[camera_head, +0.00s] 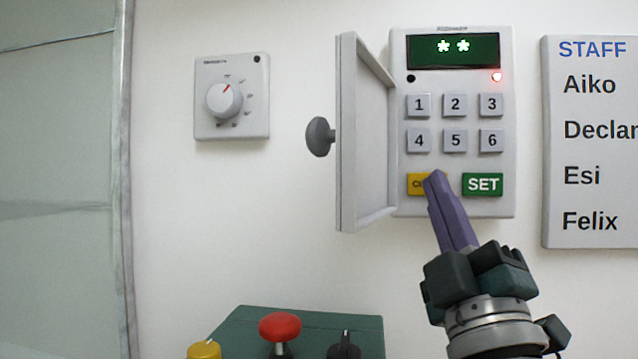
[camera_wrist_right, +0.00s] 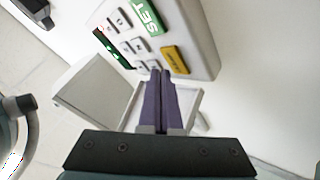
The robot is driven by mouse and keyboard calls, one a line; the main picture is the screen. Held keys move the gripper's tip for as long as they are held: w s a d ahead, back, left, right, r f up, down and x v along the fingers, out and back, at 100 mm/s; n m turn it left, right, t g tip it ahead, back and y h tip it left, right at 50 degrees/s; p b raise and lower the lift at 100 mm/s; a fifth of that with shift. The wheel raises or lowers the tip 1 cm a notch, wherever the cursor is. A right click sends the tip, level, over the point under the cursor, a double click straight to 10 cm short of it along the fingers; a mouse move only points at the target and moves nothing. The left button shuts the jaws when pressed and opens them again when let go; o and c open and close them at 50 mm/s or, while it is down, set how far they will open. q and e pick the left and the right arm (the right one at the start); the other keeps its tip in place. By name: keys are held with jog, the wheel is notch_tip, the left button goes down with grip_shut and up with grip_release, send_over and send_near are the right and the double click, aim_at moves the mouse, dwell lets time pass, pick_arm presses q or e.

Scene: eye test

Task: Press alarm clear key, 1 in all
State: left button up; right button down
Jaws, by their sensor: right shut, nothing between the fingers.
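The alarm keypad (camera_head: 404,205) is on the wall with its door (camera_head: 362,140) swung open to the left. The yellow clear key (camera_head: 415,184) is at its lower left, partly hidden behind my fingertips; it also shows in the right wrist view (camera_wrist_right: 176,60). My right gripper (camera_head: 434,176) is shut and empty, its purple fingers pointing at the keypad. In the right wrist view the fingertips (camera_wrist_right: 160,74) appear just beside the yellow key. I cannot tell whether they touch the panel. My left gripper is not in view.
The green SET key (camera_head: 482,184) is right of the clear key, with number keys above. The display (camera_head: 453,50) shows two asterisks; a red lamp (camera_head: 497,77) is lit. A dial (camera_head: 224,99), a staff board (camera_head: 590,150) and a red button (camera_head: 280,328) are nearby.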

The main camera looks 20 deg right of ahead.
jog(key=shift+w+d, duration=0.1)
jog(key=shift+w, duration=0.05)
jog(key=shift+w+d, duration=0.15)
jog(key=shift+w, duration=0.1)
jog(key=shift+w+d, duration=0.2)
jog(key=shift+w, duration=0.1)
dwell(0.8)
dwell(0.3)
jog(key=shift+s+a, duration=0.2)
jog(key=shift+s, duration=0.15)
jog(key=shift+s+a+p, duration=0.2)
jog(key=shift+s+p, duration=0.1)
jog(key=shift+p, duration=0.1)
jog(key=shift+s+a, duration=0.1)
